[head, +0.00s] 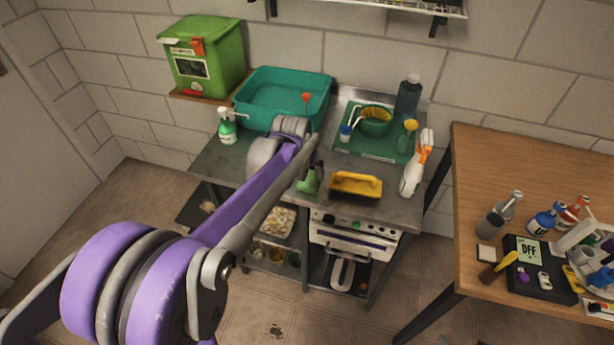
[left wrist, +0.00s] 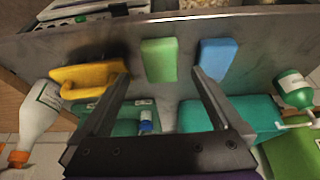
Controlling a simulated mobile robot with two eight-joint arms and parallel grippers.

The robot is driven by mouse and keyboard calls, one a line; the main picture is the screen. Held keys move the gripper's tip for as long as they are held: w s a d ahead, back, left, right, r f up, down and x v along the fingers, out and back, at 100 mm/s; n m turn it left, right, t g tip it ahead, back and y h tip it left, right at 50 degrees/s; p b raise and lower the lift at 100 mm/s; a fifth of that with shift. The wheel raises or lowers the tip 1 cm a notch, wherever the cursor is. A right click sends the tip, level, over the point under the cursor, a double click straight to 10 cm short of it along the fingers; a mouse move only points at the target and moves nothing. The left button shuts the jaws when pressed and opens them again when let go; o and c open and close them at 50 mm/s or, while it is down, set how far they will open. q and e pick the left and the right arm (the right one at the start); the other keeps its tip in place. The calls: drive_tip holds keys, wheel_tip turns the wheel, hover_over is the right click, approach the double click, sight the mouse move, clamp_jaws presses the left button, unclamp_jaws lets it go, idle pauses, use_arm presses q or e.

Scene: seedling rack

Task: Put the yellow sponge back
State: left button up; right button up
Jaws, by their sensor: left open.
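A yellow block-like item (head: 356,184) lies on the grey metal counter near its front edge; it also shows at the left of the left wrist view (left wrist: 88,78). It has a raised handle-like part, and I cannot tell if it is the yellow sponge. No other clear yellow sponge shows. My left gripper (head: 313,168) hangs over the counter, left of the yellow item. In the left wrist view its fingers (left wrist: 158,73) are apart and empty, with a green sponge (left wrist: 159,52) between and beyond them. A blue sponge (left wrist: 218,60) lies beside the green one. My right gripper is not in view.
A teal basin (head: 262,112), a green spray bottle (head: 227,128) and a dark green sink mat (head: 350,145) are at the back. A white bottle with orange top (head: 411,178) stands at the counter's right. A wooden table (head: 490,150) with several items stands further right.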

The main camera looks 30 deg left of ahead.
use_arm(q)
drive_tip(key=s+d+f+m, duration=0.1)
drive_tip(key=s+d, duration=0.6)
drive_tip(key=s, duration=0.4)
drive_tip(key=s+d+f+m+t+h, duration=0.1)
drive_tip(key=s+d, duration=0.5)
drive_tip(key=s, duration=0.5)
drive_tip(key=shift+s+d+m, duration=0.2)
drive_tip(key=shift+d+m, duration=0.1)
drive_tip(key=shift+d, duration=0.05)
drive_tip(key=shift+f, duration=0.1)
